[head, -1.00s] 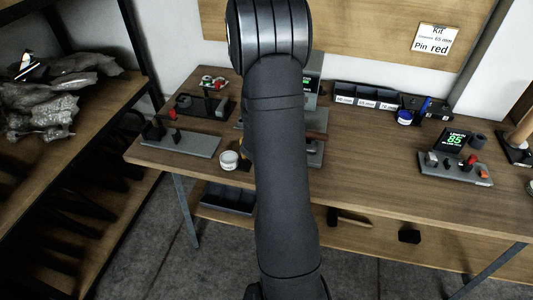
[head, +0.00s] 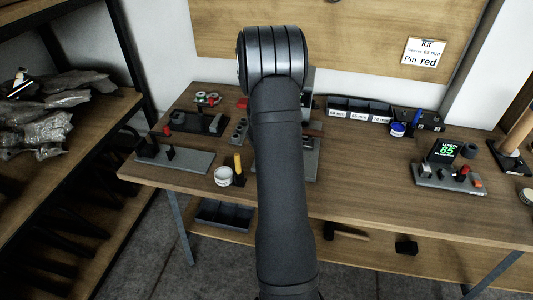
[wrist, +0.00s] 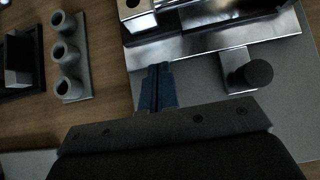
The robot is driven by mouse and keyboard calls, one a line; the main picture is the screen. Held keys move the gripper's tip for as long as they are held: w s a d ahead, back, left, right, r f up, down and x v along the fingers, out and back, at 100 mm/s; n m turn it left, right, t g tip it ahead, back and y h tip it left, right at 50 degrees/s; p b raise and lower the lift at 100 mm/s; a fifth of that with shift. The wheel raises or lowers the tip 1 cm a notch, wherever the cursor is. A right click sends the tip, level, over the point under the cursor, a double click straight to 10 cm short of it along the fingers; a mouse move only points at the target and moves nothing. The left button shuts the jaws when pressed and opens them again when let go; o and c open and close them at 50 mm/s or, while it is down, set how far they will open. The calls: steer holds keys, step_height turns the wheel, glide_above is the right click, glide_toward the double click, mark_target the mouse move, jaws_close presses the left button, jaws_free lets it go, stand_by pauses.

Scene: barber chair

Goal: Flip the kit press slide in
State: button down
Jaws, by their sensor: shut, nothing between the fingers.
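The kit press appears to be the grey-based fixture in the wrist view, with a bare grey plate (wrist: 205,86) and a shiny metal rail or slide (wrist: 225,38) across it. A black round knob (wrist: 257,73) on a metal block stands at the right of the plate. My gripper (wrist: 158,70) is shut and empty, its blue fingertips at the lower edge of the metal rail; I cannot tell if they touch. In the head view my arm hides the gripper and most of the press; part of its base (head: 304,171) shows at the arm's right.
A grey holder with three cups (wrist: 68,55) lies left of the press. A white jar (head: 223,176) and a yellow upright handle (head: 238,165) stand near the front edge. Labelled bins (head: 355,110) are behind; a fixture with a green display (head: 445,150) is at right.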

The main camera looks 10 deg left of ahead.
steer(key=shift+w, duration=1.15)
steer(key=s, duration=0.4)
steer(key=shift+s, duration=0.15)
steer(key=v, duration=0.9)
steer(key=shift+s+r, duration=0.25)
steer(key=shift+r, duration=0.05)
steer(key=x, duration=1.1)
steer(key=shift+w+r, duration=0.35)
steer(key=shift+w, duration=1)
